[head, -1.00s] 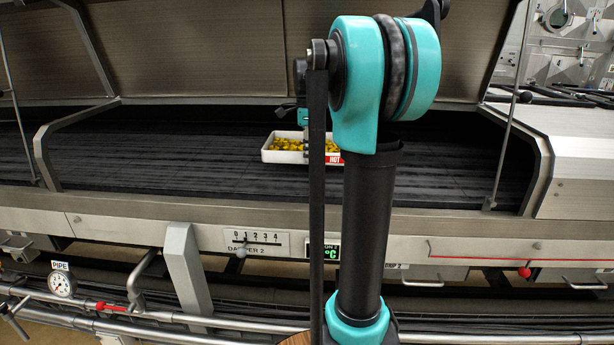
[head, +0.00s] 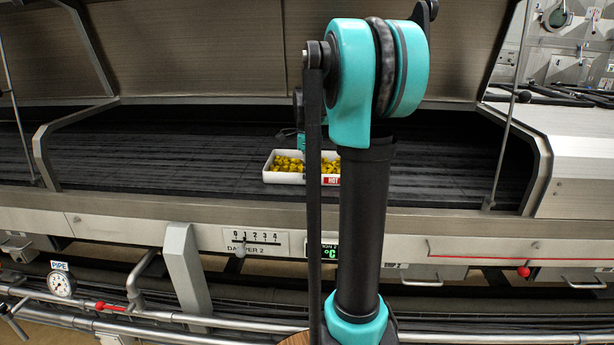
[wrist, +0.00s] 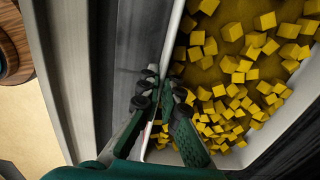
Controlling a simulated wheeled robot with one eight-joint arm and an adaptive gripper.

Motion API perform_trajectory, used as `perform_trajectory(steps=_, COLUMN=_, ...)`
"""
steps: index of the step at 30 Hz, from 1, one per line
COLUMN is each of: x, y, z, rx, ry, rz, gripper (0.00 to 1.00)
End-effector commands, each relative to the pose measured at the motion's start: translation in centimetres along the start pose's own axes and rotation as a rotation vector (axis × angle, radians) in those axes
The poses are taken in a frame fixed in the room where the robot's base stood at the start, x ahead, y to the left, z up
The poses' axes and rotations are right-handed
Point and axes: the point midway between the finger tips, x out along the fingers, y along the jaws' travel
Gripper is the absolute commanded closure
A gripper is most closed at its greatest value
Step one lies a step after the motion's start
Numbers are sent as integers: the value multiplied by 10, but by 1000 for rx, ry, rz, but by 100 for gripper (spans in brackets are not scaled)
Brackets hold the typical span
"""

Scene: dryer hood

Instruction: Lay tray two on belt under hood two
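A white tray (head: 288,178) of yellow cubes is over the front part of the dark belt (head: 180,155), under the raised hood (head: 200,45) in the head view. Its red label reads HOT; the arm hides its right end. I cannot tell whether its base touches the belt. In the wrist view, my gripper (wrist: 162,88) has its green fingers on either side of the tray's rim (wrist: 173,38), close together and apparently pinching it. The head view mostly hides my gripper behind the arm. The panel below reads DAMPER 2.
A metal front rail (head: 120,205) edges the belt. Hood struts stand left (head: 18,110) and right (head: 507,110). Bare belt lies on both sides of the tray. Below are a damper slider (head: 240,252), a pipe gauge (head: 61,284) and a red knob (head: 524,272).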

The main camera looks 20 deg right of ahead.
Motion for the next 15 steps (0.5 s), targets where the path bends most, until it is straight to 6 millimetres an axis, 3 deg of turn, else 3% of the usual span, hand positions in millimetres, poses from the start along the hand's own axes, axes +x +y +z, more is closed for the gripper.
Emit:
perform_trajectory(steps=2, x=2, y=0, z=0, rx=0, ry=0, rz=-1, gripper=100)
perform_trajectory(steps=8, x=2, y=0, z=0, rx=0, ry=0, rz=0, gripper=74)
perform_trajectory(steps=15, x=2, y=0, z=0, rx=0, ry=0, rz=0, gripper=74)
